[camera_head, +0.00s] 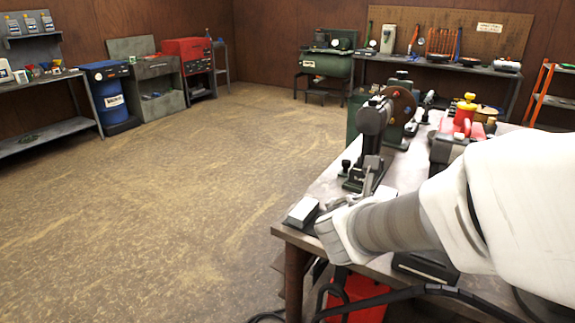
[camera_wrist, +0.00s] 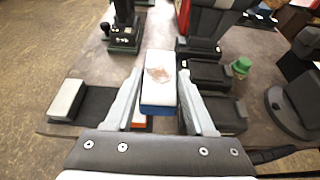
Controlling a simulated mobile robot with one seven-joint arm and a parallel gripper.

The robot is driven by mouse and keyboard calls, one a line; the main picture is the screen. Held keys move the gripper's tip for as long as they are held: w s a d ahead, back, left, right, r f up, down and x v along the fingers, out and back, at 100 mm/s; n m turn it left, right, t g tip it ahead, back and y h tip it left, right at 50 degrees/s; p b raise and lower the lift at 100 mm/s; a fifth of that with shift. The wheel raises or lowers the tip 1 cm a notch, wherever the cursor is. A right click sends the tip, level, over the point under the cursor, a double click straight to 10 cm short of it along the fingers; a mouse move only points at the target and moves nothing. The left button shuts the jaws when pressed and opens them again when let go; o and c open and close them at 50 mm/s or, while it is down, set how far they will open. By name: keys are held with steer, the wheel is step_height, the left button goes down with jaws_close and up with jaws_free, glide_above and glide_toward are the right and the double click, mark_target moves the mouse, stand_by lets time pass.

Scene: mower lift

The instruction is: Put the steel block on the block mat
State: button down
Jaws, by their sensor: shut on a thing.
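My gripper (camera_wrist: 161,78) is shut on a long block (camera_wrist: 159,92) in the wrist view. This block has a pale top with a brownish patch and a blue lower side; I cannot tell from its look whether it is the steel block. A plain light grey block (camera_wrist: 66,98) lies to the left, on the left part of a flat black mat (camera_wrist: 98,106). The held block is right of the mat's bare part; its height above the table is unclear. An orange edge (camera_wrist: 139,122) shows beneath it. In the head view, my gripper (camera_head: 336,236) is beside the grey block (camera_head: 302,211) and hides the held block.
A black-based stand (camera_head: 366,172) rises behind the mat. In the wrist view, dark trays (camera_wrist: 206,75) and a green-capped item (camera_wrist: 240,67) are to the right. The table's front edge is close. Bare tabletop (camera_wrist: 85,66) shows left of the stand.

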steer(key=w+a+f, duration=0.2)
steer(key=w+a+f+b, duration=0.1)
steer(key=w+a+f, duration=0.1)
steer(key=w+a, duration=0.1)
steer(key=w+a+f+b, duration=0.1)
steer(key=w+a+f, duration=0.2)
steer(key=shift+w, duration=0.2)
steer(key=shift+f+b, duration=0.7)
steer(key=shift+f, duration=1.25)
steer(key=shift+f, duration=0.15)
steer(key=shift+f+b, duration=0.15)
steer(key=shift+b, duration=0.15)
steer(key=shift+c, duration=1.2)
jaws_free()
steer(key=shift+r, duration=0.2)
